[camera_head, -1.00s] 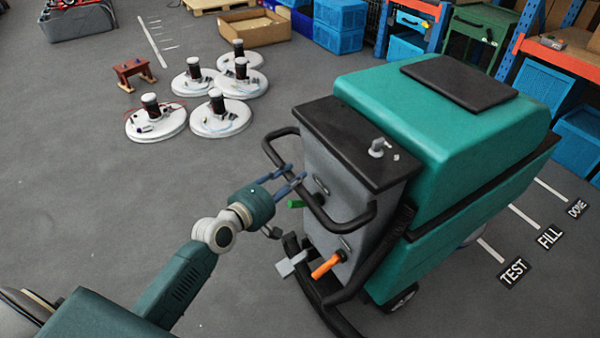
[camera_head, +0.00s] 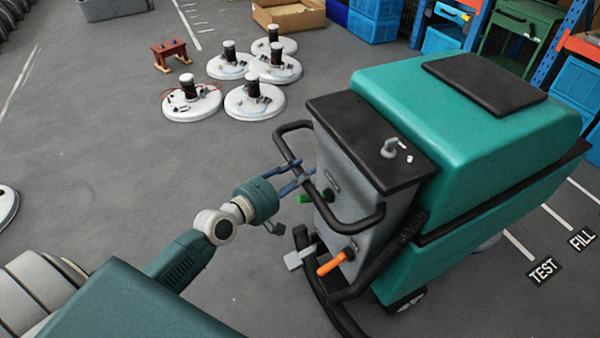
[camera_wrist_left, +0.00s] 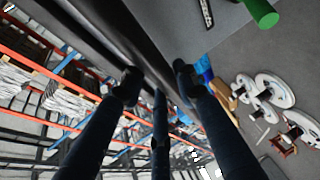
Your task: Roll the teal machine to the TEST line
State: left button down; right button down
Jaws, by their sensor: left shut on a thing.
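The teal machine (camera_head: 455,115) stands on the grey floor at the right of the head view. It has a grey rear panel, a green handle (camera_head: 314,198), an orange handle (camera_head: 337,262) and a black push bar (camera_head: 347,226). My left gripper (camera_head: 300,178) is shut on the push bar, whose black tube also crosses the left wrist view (camera_wrist_left: 110,42). The TEST label (camera_head: 543,270) lies on the floor right of the machine, beside a white line (camera_head: 518,244). The machine hides part of the floor. My right gripper is not in view.
Several white round discs with black motors (camera_head: 254,101) lie on the floor behind, near a small red-brown stool (camera_head: 171,54). Blue crates (camera_head: 374,22) and racks stand at the back. A FILL label (camera_head: 582,238) lies beyond TEST.

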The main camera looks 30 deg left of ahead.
pick_arm(q)
jog(key=c, duration=1.3)
grip_release()
jog(key=shift+w+f, duration=0.1)
jog(key=shift+o, duration=0.2)
jog(key=v, duration=1.2)
jog(key=s+a+f+m+g+y+b, duration=0.1)
jog(key=s+a+f+m+g, duration=0.15)
jog(key=f, duration=0.85)
jog(key=s+a+f+m+g+y, duration=0.15)
jog(key=s+f, duration=0.25)
jog(key=f, duration=0.8)
jog(key=s+a+f+m+g+y+b, duration=0.1)
jog(key=s+a+f+m+g+y, duration=0.2)
jog(key=f, duration=0.8)
jog(key=s+d+f+m+g, duration=0.3)
jog(key=s+d+f+m, duration=0.2)
jog(key=s+f, duration=0.7)
jog(key=s+d+f+m+g+h, duration=0.1)
jog(key=s+d+f+m+g, duration=0.3)
jog(key=s+d+f, duration=0.4)
jog(key=s+f+b, duration=0.1)
jog(key=s+f, duration=0.3)
jog(key=s, duration=0.5)
jog(key=shift+s+d+f+m, duration=0.15)
jog(key=shift+s+d+m, duration=0.1)
jog(key=shift+d+m, duration=0.15)
